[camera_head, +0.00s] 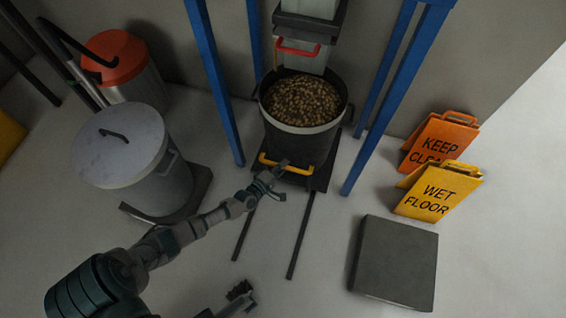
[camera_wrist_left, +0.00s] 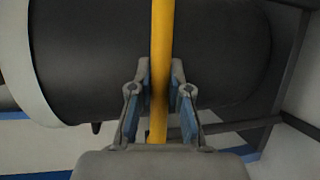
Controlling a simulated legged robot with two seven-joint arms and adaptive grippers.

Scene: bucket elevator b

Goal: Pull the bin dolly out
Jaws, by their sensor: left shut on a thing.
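The bin dolly (camera_head: 318,180) stands under the blue frame at the back end of two dark floor rails. It carries a dark bin (camera_head: 300,146) with a pale rim, full of brown pellets. A yellow handle bar (camera_head: 296,168) runs across the front of the dolly. My left gripper (camera_head: 278,172) is at the left part of this bar. In the left wrist view, the gripper (camera_wrist_left: 160,98) has its fingers on both sides of the yellow bar (camera_wrist_left: 159,40), shut on it. My right gripper (camera_head: 240,297) shows in part at the bottom edge; its jaws are unclear.
Two dark rails (camera_head: 300,235) run forward over clear floor. A lidded grey bin (camera_head: 165,180) stands at left on a dark base. A dark block (camera_head: 395,262) and orange (camera_head: 438,140) and yellow (camera_head: 436,192) signs stand at right. Blue posts (camera_head: 215,80) flank the dolly.

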